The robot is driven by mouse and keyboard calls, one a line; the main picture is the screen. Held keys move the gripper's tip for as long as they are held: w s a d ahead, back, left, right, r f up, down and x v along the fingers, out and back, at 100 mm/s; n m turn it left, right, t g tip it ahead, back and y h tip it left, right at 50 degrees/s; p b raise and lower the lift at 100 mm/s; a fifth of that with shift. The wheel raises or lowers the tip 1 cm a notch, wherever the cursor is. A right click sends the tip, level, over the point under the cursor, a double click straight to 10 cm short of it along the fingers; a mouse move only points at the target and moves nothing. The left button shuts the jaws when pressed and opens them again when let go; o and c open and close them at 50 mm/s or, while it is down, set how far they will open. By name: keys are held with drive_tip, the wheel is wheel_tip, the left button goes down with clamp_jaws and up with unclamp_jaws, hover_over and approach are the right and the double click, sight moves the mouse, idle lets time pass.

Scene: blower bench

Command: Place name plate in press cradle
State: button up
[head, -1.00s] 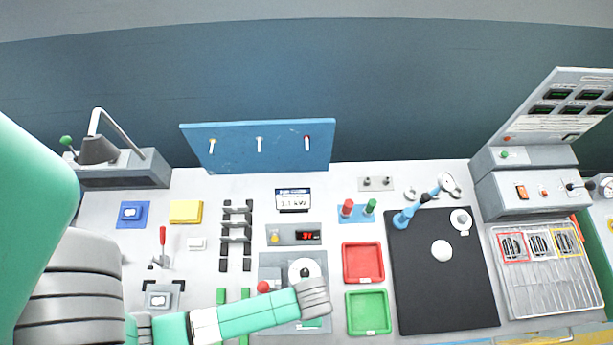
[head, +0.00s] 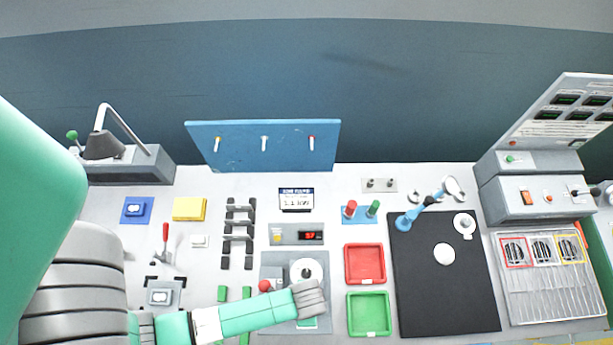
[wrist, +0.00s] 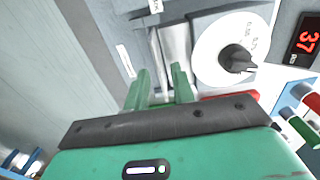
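My gripper (wrist: 162,88) shows in the wrist view as two green fingers, apart with a gap between them. They are low over the grey dial panel (wrist: 203,18), left of a white dial (wrist: 207,58) with a black knob. A silver strip (wrist: 174,45) lies just beyond the fingertips; I cannot tell whether it is the name plate or touches them. In the head view the wrist hides the fingertips. A grey block with a white-marked face (head: 160,297) sits among black corner brackets, below a red lever (head: 165,233). I cannot tell for sure which fixture is the press cradle.
A red tray (head: 364,281) and a green tray (head: 386,330) stand right of the dial panel. A black mat (head: 455,300) lies farther right. Black racks (head: 226,247) stand to the upper left. A red display (head: 311,236) is above the dial.

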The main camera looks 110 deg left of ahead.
wheel_tip(320, 180, up, 12)
drive_tip(key=p, duration=0.1)
drive_tip(key=shift+r, duration=0.15)
idle(0.4)
